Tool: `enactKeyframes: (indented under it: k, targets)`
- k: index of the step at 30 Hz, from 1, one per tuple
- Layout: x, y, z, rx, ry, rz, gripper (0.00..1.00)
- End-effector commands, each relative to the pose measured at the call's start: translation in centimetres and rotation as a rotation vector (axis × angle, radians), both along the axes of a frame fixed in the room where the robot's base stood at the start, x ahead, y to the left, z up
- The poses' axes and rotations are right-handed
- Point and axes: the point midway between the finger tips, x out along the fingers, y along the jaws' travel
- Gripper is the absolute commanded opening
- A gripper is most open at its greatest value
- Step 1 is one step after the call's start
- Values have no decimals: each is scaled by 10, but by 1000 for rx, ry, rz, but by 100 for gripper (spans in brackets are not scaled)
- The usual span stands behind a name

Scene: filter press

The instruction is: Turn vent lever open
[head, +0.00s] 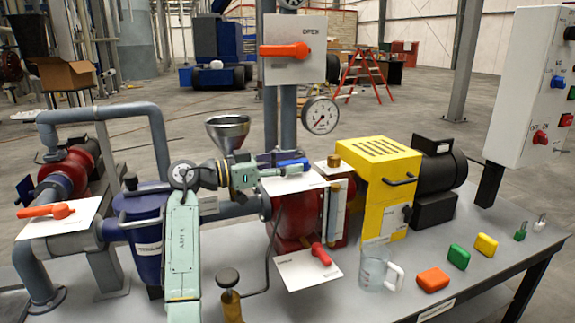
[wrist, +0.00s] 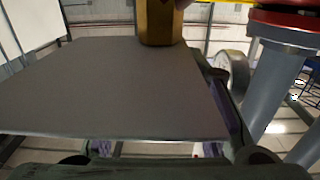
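My gripper (head: 277,170) is at the end of my pale green arm, beside a blue lever (head: 293,163) on a small white plate (head: 290,184) above the red pump-like body (head: 292,215). I cannot tell whether it touches this lever. No readable label shows which lever is the vent lever. A red lever (head: 320,253) is on a lower plate, an orange lever (head: 285,50) on a plate marked OPEN, and another orange lever (head: 48,210) at left. In the wrist view, a grey plate (wrist: 110,90) and a brass fitting (wrist: 158,22) lie ahead; the finger gap is unclear.
A yellow housing (head: 384,180) and a brass fitting (head: 334,160) stand close right of my gripper. A pressure gauge (head: 320,115) and upright pipes rise behind it. A funnel (head: 228,130) is close at left. A glass jug (head: 376,268) and coloured blocks (head: 433,280) occupy the bench's front right.

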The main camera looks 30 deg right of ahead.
Motion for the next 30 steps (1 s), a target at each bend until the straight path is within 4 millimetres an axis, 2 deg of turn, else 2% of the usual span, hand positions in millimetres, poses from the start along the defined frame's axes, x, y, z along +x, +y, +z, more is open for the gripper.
enactKeyframes:
  k: [6,10,24,30]
  targets:
    - [0,1,1,-1,-1,0,38]
    - [3,11,1,-1,0,2,38]
    - [26,99,0,-1,0,2,38]
    - [29,115,0,0,0,0,38]
